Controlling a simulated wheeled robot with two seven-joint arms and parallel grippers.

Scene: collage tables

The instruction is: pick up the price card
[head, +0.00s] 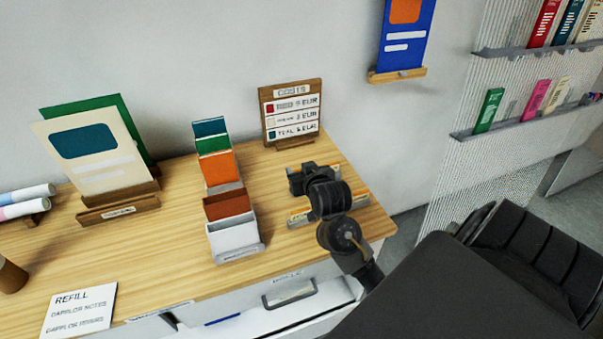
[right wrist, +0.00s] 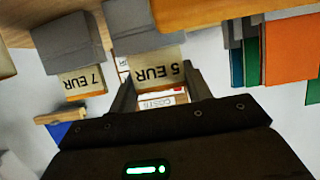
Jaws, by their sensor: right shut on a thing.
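A cream price card reading "5 EUR" (right wrist: 160,74) shows upside down in the right wrist view, between the two fingers of my right gripper (right wrist: 157,90). The gripper is shut on this card, and a grey block (right wrist: 135,25) sits close against the card. A second price card reading "7 EUR" (right wrist: 84,80) stands to its left, apart from the fingers. In the head view my right gripper (head: 304,180) is over the right part of the table and hides the held card at least partly. My left gripper is not in view.
A wooden costs board (head: 291,86) stands behind the gripper by the wall. A white holder with coloured cards (head: 232,236) stands to the left. A refill sign (head: 80,309) lies at the front left. Bare wood (head: 165,270) lies between them.

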